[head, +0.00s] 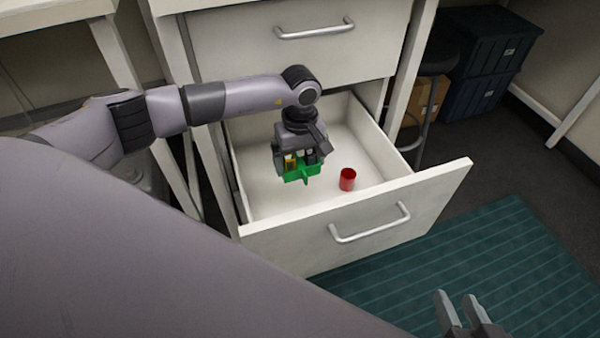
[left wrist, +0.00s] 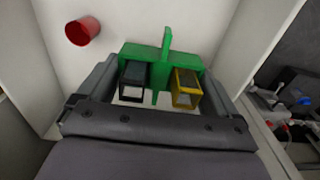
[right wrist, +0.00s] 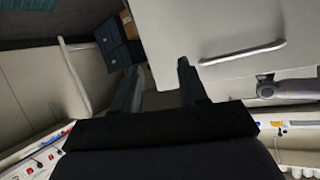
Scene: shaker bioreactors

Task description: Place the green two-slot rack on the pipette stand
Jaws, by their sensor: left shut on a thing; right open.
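The green two-slot rack (head: 301,175) is in the open drawer space, held by my left gripper (head: 299,160), which points down into the drawer. In the left wrist view the green rack (left wrist: 162,62) sits between the fingers, with a black block (left wrist: 133,78) in one slot and a yellow block (left wrist: 186,86) in the other. I cannot tell whether the rack touches the drawer floor. My right gripper (head: 467,310) is open and empty at the lower right, above the green mat. I cannot make out the pipette stand in any view.
The open drawer (head: 270,205) also holds a red cup (head: 347,179), right of the rack. A closed drawer (head: 300,40) is above it. A stool (head: 436,65), cardboard box (head: 427,100) and dark crates (head: 480,65) stand at the right. The striped green mat (head: 480,260) is clear.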

